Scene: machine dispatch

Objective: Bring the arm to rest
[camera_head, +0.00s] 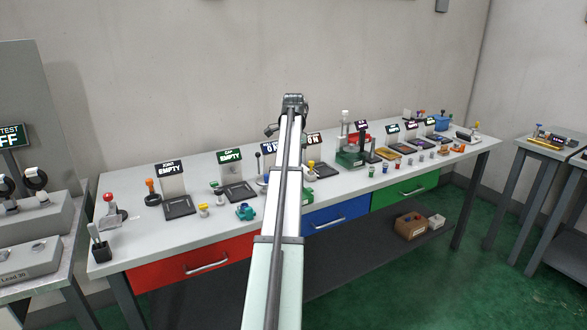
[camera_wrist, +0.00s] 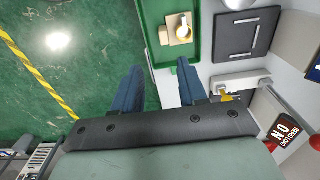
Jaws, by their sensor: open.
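My arm (camera_head: 289,190) stretches from the bottom centre of the head view up across the long workbench, ending in a dark joint in front of the back wall. The arm hides part of the bench, and my gripper cannot be made out there. In the wrist view my gripper (camera_wrist: 160,66) shows two blue fingers standing apart, with nothing between them. A green tray (camera_wrist: 203,55) lies beyond the fingertips, holding a tan piece with a yellow round part. The tray looks apart from the fingers; the exact gap cannot be told.
The long workbench (camera_head: 135,250) carries several black trays with signs, small coloured parts and fixtures. Its red drawer (camera_head: 180,270), blue drawer (camera_head: 340,213) and green drawer (camera_head: 405,190) look shut. A box (camera_head: 411,226) sits on the lower shelf. Side tables stand left and right. Green floor (camera_wrist: 60,50) is clear.

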